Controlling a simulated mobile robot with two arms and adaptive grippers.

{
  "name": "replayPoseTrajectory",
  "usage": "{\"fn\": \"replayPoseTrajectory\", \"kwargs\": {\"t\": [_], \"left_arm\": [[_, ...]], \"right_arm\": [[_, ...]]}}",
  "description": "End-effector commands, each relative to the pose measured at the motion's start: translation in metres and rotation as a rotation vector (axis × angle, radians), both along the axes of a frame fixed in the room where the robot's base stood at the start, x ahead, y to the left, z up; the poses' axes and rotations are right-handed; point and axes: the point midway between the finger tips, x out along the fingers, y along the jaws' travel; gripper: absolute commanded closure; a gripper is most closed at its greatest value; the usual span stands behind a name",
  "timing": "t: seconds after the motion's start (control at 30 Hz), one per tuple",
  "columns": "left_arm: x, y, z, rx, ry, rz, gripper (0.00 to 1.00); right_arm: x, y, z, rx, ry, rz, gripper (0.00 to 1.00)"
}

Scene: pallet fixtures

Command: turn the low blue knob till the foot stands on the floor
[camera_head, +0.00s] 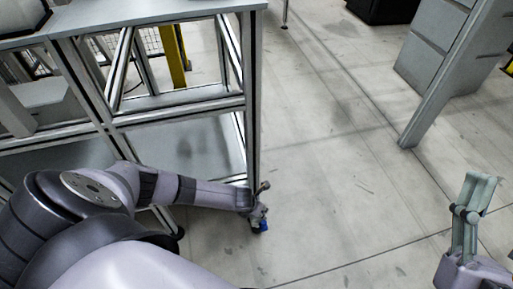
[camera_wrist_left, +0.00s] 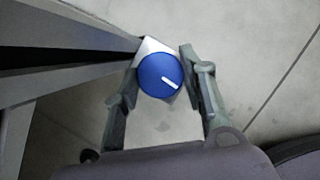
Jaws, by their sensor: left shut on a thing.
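The low blue knob (camera_head: 262,226) is at the foot of the metal frame's near right post, close to the floor. In the left wrist view the blue knob (camera_wrist_left: 159,76) shows from above, with a white mark pointing to the lower right. A pale plate (camera_wrist_left: 151,45) shows behind it. My left gripper (camera_wrist_left: 161,68) has a finger on each side of the knob and is shut on it. In the head view my left gripper (camera_head: 260,208) is small and partly behind my arm. The foot's underside and any gap to the floor are hidden. My right gripper (camera_head: 474,195) is far from the knob.
The metal frame (camera_head: 180,112) fills the upper left, with its post (camera_head: 252,100) right beside my left gripper. A grey cabinet (camera_head: 440,50) with a slanted leg stands at the upper right. The floor (camera_head: 330,180) between is clear.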

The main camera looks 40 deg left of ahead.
Motion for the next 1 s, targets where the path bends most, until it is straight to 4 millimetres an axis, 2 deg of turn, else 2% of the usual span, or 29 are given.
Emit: {"fn": "replayPoseTrajectory", "kwargs": {"t": [0.03,0.3,0.77,0.87,1.0], "left_arm": [[0.002,0.001,0.001,0.001,-0.003,0.0,0.6],[0.001,0.001,0.0,0.002,-0.002,0.001,0.42],[0.0,0.0,-0.001,0.002,0.001,0.013,0.41],[-0.001,-0.001,-0.002,0.0,0.001,0.064,0.41],[-0.001,-0.003,-0.005,-0.003,0.001,0.214,0.41]], "right_arm": [[0.0,0.0,0.0,0.0,0.0,0.0,0.41],[0.0,0.0,0.0,0.0,-0.001,0.0,0.41],[0.0,0.001,-0.001,0.001,0.001,0.003,0.41],[0.0,0.001,-0.004,0.001,0.0,0.002,0.41],[0.0,0.0,-0.015,0.0,0.0,0.001,0.41]]}}
